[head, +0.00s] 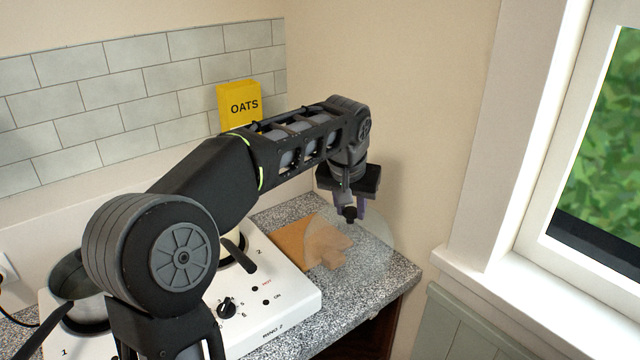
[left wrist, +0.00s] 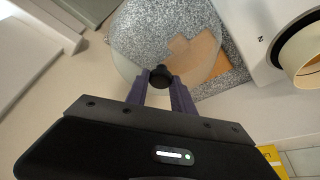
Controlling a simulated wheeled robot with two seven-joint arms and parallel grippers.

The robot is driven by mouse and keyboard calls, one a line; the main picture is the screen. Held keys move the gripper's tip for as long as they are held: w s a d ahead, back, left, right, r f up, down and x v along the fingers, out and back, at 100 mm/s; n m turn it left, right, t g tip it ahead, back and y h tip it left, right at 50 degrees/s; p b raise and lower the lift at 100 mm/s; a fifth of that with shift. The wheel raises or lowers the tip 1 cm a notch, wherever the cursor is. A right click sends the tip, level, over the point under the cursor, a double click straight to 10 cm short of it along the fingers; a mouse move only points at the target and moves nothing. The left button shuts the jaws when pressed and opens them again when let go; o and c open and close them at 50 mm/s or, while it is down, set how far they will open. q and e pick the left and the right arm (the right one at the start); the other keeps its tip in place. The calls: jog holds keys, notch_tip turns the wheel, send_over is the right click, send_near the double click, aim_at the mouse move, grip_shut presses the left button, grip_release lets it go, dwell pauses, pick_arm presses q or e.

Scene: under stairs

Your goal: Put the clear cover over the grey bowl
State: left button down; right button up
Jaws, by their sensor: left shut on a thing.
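The clear cover (head: 376,250) is a see-through dome with a dark knob on top, over the right end of the speckled counter. My left gripper (head: 350,208) points down, shut on the knob. In the left wrist view the cover (left wrist: 135,42) spreads out beyond the fingertips (left wrist: 160,84), with the knob between them. I cannot tell how far the cover is above the counter. I cannot make out the grey bowl in either view; my left arm hides part of the counter and hob. My right gripper is not in view.
A brown board (head: 290,236) lies on the counter, partly seen through the cover. A white two-plate hob (head: 290,305) stands left of it, with a dark-handled pan on it. A yellow oats box (head: 238,100) stands at the back. Wall and window bound the right.

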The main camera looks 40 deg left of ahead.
pick_arm(q)
jog(key=m+p, duration=0.2)
jog(key=p, duration=0.2)
send_over(391, 251)
notch_tip(391, 251, down, 2)
jog(key=shift+f+h, duration=0.15)
jog(key=shift+h, duration=0.25)
jog(key=d+f+m+p, duration=0.1)
jog(key=d+f+p, duration=0.1)
jog(key=d, duration=0.4)
jog(key=shift+s+f+h, duration=0.3)
jog(key=shift+f+h, duration=0.1)
jog(key=shift+f, duration=0.1)
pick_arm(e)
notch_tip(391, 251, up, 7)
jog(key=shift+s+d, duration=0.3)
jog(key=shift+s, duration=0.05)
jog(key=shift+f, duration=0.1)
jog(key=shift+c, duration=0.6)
